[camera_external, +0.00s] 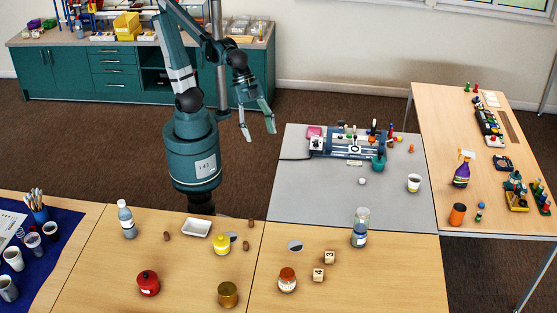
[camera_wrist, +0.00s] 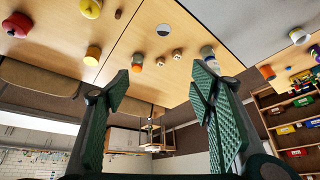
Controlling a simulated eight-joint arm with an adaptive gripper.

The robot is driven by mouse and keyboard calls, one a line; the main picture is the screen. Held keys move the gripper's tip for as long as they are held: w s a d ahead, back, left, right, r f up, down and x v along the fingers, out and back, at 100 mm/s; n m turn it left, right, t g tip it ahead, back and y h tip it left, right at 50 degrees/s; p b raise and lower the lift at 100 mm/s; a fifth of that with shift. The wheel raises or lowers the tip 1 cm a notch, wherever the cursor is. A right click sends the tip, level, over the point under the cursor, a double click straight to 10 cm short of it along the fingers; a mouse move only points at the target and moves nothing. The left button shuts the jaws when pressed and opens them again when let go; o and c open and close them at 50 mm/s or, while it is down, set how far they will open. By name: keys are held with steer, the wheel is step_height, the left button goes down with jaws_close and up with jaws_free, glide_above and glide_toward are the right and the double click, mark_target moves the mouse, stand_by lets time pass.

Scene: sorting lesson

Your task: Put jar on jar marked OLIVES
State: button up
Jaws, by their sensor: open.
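Several jars stand on the near wooden tables: a red jar (camera_external: 148,285), a yellow jar (camera_external: 221,245), a gold jar (camera_external: 228,294), a white jar with an orange-brown top (camera_external: 287,280) and a blue jar (camera_external: 359,237). A clear jar (camera_external: 362,214) shows directly above or behind the blue one; I cannot tell which. The labels are too small to read, so I cannot pick out OLIVES. My gripper (camera_external: 258,133) is open and empty, raised high behind the tables, far from every jar. Its spread fingers also show in the wrist view (camera_wrist: 163,82).
Two wooden blocks (camera_external: 318,275) and a grey disc (camera_external: 295,245) lie among the jars. A white tray (camera_external: 197,228) and a bottle (camera_external: 126,222) stand left. The grey table holds a blue machine (camera_external: 350,146) and a white cup (camera_external: 414,182).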

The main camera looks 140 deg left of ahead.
steer(key=s+d+f+n, duration=0.1)
steer(key=s+d+f, duration=0.1)
steer(key=s, duration=0.4)
steer(key=s+d+f+t, duration=0.1)
steer(key=s+f, duration=0.1)
steer(key=s, duration=0.5)
steer(key=shift+d+n, duration=0.35)
steer(key=shift+n, duration=0.05)
step_height(320, 180, down, 17)
steer(key=b, duration=1.7)
